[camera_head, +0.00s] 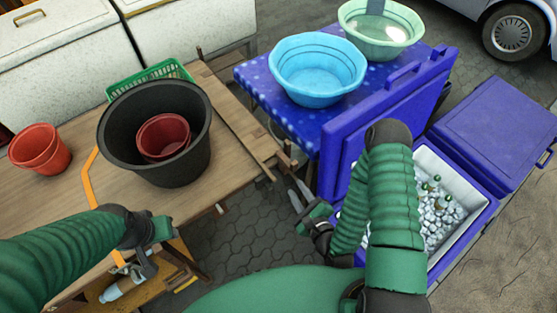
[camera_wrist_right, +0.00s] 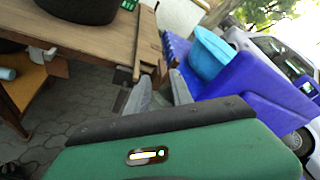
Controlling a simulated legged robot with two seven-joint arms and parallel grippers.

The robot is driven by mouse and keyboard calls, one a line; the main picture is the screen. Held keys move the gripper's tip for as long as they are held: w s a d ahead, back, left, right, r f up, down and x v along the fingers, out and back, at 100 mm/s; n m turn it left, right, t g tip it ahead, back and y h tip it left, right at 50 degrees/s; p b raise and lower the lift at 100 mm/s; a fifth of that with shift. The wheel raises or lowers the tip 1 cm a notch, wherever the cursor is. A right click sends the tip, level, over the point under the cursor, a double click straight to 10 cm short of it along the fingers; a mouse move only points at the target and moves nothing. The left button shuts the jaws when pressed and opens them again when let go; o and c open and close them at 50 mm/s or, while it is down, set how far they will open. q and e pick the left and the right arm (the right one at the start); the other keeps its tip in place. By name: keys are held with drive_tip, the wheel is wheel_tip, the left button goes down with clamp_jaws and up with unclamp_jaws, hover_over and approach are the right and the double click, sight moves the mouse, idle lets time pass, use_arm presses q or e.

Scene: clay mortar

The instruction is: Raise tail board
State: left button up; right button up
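A wooden tail board (camera_head: 235,118) runs along the right end of the wooden cart-like table (camera_head: 70,185). It lies about level with the tabletop, and its near corner has a small wooden end piece. The board also shows in the right wrist view (camera_wrist_right: 147,42). My right gripper (camera_head: 298,193) is just off that near corner, with its fingers apart and nothing visible between them. In the right wrist view its two grey fingers (camera_wrist_right: 160,92) point toward the board's end, seemingly without touching. My left gripper (camera_head: 150,255) is low at the table's near edge; its finger opening is unclear.
A black bucket (camera_head: 185,175) with a red pot (camera_head: 163,138) inside, another red pot (camera_head: 40,150) and a green basket (camera_head: 150,75) stand on the table. Paving shows between.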

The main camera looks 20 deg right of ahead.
drive_tip(key=f+m+b, duration=0.1)
drive_tip(key=f+b, duration=0.3)
drive_tip(key=b, duration=0.1)
drive_tip(key=w+f+m+t+y+b, duration=0.1)
drive_tip(key=f+b, duration=0.3)
drive_tip(key=b, duration=0.2)
drive_tip(key=w+a+f+m+y+b, duration=0.1)
drive_tip(key=f+b, duration=0.2)
drive_tip(key=b, duration=0.2)
drive_tip(key=shift+f+t, duration=0.3)
drive_tip(key=shift+f, duration=0.1)
clamp_jaws()
wheel_tip(320, 180, down, 7)
drive_tip(key=m+t+y+b, duration=0.2)
drive_tip(key=t+y+b, duration=0.15)
drive_tip(key=b, duration=1.35)
drive_tip(key=r+b+x, duration=0.1)
drive_tip(key=b+x, duration=0.1)
drive_tip(key=x, duration=0.8)
drive_tip(key=shift+w, duration=0.2)
drive_tip(key=shift+r+y, duration=0.2)
drive_tip(key=shift+y, duration=0.05)
